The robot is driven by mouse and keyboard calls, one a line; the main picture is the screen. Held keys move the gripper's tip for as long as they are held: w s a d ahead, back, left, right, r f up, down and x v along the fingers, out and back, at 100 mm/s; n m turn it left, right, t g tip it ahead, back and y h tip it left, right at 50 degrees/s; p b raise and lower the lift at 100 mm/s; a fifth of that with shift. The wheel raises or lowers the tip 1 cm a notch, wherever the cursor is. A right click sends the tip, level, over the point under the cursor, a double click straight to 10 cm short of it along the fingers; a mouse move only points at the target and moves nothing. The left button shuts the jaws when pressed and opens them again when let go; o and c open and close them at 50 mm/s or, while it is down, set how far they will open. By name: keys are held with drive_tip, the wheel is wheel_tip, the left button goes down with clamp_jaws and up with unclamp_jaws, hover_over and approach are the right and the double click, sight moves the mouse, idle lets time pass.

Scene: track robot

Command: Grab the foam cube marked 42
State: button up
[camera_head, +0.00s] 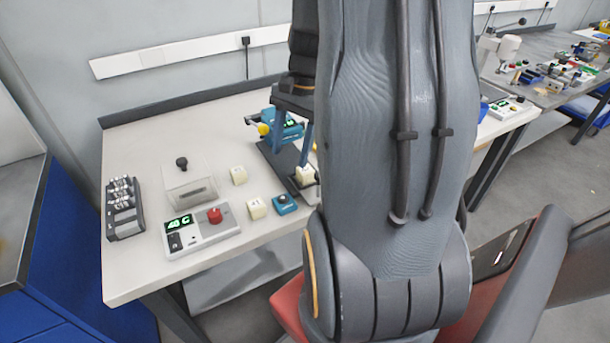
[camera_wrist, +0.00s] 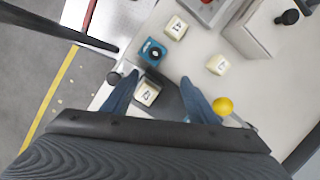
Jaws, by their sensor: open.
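A cream foam cube (camera_head: 304,175) sits on the dark plate of a blue device on the bench. It also shows in the wrist view (camera_wrist: 147,92), between my fingers and nearer the left one; its dark marking looks like 42 but is small and turned. My gripper (camera_wrist: 160,78) is open, fingers pointing down around the cube, with gaps visible. In the head view my gripper (camera_head: 300,158) is partly hidden by my arm. A second cube (camera_head: 256,208), seemingly marked 41, lies left of a blue button box. A third cube (camera_head: 239,175) lies farther back, its number unclear.
The blue device (camera_head: 287,127) has a yellow knob beside my gripper. The blue button box (camera_head: 285,204) stands close by. A control box with a red knob (camera_head: 215,215), a clear box (camera_head: 190,183) and a dark rack (camera_head: 124,208) stand left. The bench (camera_head: 150,283) is bare at its front-left.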

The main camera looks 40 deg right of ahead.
sight(306, 169)
drive_tip(key=s+d+m+t+y, duration=0.1)
drive_tip(key=s+d+m, duration=0.1)
drive_tip(key=d+m, duration=0.45)
drive_tip(key=shift+n, duration=0.35)
drive_tip(key=x, duration=0.2)
drive_tip(key=p+x, duration=0.1)
drive_tip(key=x, duration=0.2)
drive_tip(key=d+p+x, duration=0.1)
drive_tip(key=x, duration=0.2)
drive_tip(key=shift+w+d+f, duration=0.1)
drive_tip(key=shift+w+f, duration=0.05)
drive_tip(key=shift+w, duration=0.2)
drive_tip(key=c, duration=1.1)
